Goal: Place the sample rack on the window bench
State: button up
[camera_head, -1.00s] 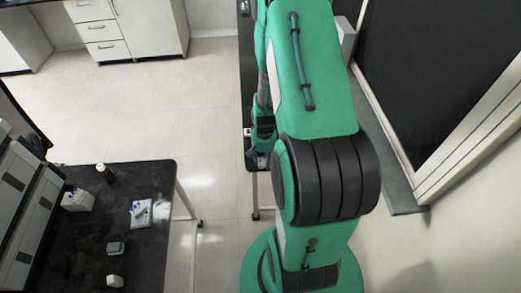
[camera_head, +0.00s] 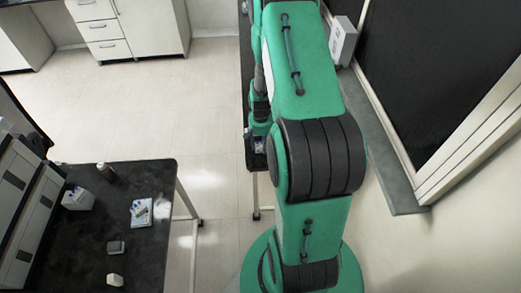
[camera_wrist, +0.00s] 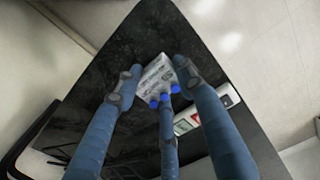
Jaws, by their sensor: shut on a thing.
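The sample rack (camera_wrist: 157,76) is a small pale block with several blue caps, seen in the wrist view between my fingers. My gripper (camera_wrist: 158,70) has its blue-grey fingers closed around it. Below it is a black bench top (camera_wrist: 110,65) with a corner close by; I cannot tell whether the rack touches it. In the head view my gripper (camera_head: 259,122) is at the near end of a narrow dark bench (camera_head: 246,80), mostly hidden by my arm. A bit of the rack (camera_head: 258,146) shows beneath it.
A white and red item (camera_wrist: 186,122) lies on the bench top beside my fingers. A white box (camera_head: 343,40) stands near the window. At left, a black table (camera_head: 75,245) holds a bottle (camera_head: 107,172), a small blue-white item (camera_head: 141,212) and small containers. The floor between is clear.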

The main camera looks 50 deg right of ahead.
aim_at(260, 146)
jog(key=shift+f, duration=1.7)
jog(key=shift+f, duration=0.1)
jog(key=o, duration=1.2)
jog(key=shift+c, duration=0.2)
notch_tip(260, 146, up, 12)
jog(key=shift+r+p, duration=0.1)
jog(key=shift+p, duration=0.25)
jog(key=shift+r, duration=0.1)
